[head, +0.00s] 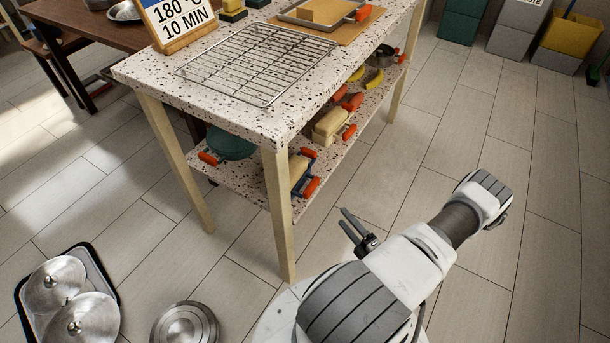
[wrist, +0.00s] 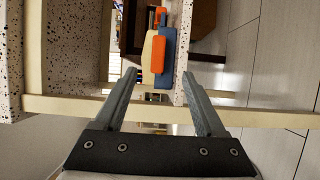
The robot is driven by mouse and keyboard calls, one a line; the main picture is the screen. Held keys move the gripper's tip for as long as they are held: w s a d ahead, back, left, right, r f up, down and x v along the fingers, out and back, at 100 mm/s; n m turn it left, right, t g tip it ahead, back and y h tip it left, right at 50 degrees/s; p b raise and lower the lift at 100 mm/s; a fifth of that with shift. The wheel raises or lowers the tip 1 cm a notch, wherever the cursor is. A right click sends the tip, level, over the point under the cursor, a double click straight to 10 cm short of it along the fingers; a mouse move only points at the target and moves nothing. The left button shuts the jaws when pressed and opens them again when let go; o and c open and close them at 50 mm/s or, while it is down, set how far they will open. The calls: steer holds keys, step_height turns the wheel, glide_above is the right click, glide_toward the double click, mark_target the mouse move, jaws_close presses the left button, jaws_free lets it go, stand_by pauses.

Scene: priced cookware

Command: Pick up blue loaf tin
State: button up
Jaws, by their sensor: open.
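The blue loaf tin (head: 303,186) with orange handles sits on the lower shelf near its front end, with a cream loaf-like block in it. It is partly hidden by the tabletop and the table leg. In the wrist view the tin (wrist: 181,45) appears turned on its side, beyond and between the fingertips. My gripper (head: 344,218) is open and empty, to the right of the tin in the head view and clear of it. In the wrist view my gripper (wrist: 160,74) points toward the tin's orange end handle.
A pale table leg (head: 280,215) stands close by and crosses the wrist view (wrist: 265,118). The lower shelf (head: 245,178) also holds a green pot (head: 231,143) and another loaf tin (head: 331,124). A wire rack (head: 262,60) lies on top. Floor to the right is clear.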

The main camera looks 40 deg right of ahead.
steer(key=b, duration=0.2)
glide_toward(316, 187)
steer(key=w, duration=0.4)
steer(key=shift+w+d+f, duration=0.1)
steer(key=shift+w+d, duration=0.05)
steer(key=shift+w, duration=0.15)
steer(key=shift+w+d+r+b, duration=0.1)
steer(key=shift+w+b, duration=0.3)
steer(key=shift+w, duration=1.15)
steer(key=shift+w+r+b, duration=0.1)
steer(key=shift+w+b, duration=0.25)
steer(key=shift+w, duration=1.2)
jaws_close()
